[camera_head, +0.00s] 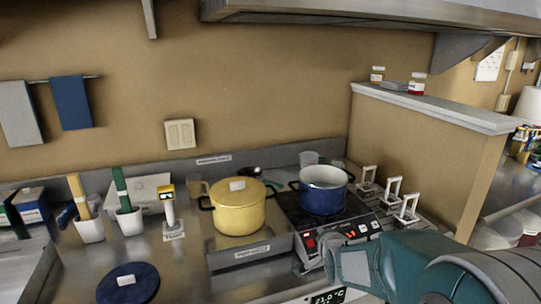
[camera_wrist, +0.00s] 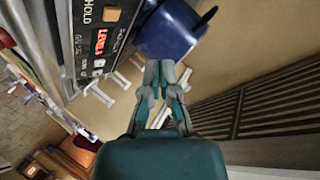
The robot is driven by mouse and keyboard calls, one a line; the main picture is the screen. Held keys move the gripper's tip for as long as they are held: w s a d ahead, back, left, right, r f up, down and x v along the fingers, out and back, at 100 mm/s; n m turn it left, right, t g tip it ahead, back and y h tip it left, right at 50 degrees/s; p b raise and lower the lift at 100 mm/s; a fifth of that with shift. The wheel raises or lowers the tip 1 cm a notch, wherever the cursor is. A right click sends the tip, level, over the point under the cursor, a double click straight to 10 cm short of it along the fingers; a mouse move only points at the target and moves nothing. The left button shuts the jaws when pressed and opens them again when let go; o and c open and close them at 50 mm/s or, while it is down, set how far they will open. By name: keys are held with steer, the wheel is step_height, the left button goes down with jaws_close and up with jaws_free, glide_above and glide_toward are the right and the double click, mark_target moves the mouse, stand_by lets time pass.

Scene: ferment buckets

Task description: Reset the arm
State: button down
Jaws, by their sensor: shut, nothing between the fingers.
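My arm (camera_head: 450,265) reaches in from the lower right of the head view, in front of the stove. My gripper (camera_wrist: 160,75) shows in the middle of the wrist view, with its fingertips together and nothing between them. A blue pot (camera_wrist: 170,30) lies beyond the fingertips in that view, apart from them. In the head view the blue pot (camera_head: 323,198) stands upright on the black cooktop, open at the top. My fingertips cannot be made out clearly in the head view.
A yellow lidded pot (camera_head: 238,212) stands left of the cooktop. The control panel (camera_head: 340,238) is near my arm, with several white handle-like stands (camera_head: 394,189) to its right. A half wall (camera_head: 430,150) rises at the right. A dark blue lid (camera_head: 127,284) lies front left.

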steer(key=s+r+n+g, duration=0.2)
steer(key=s+n+g, duration=0.2)
steer(key=s, duration=1.2)
steer(key=s+r+n+g, duration=0.2)
steer(key=s+n, duration=0.4)
steer(key=s, duration=0.9)
steer(key=shift+s+a+r+g, duration=0.15)
steer(key=shift+s+r+g, duration=0.25)
steer(key=shift+g, duration=0.5)
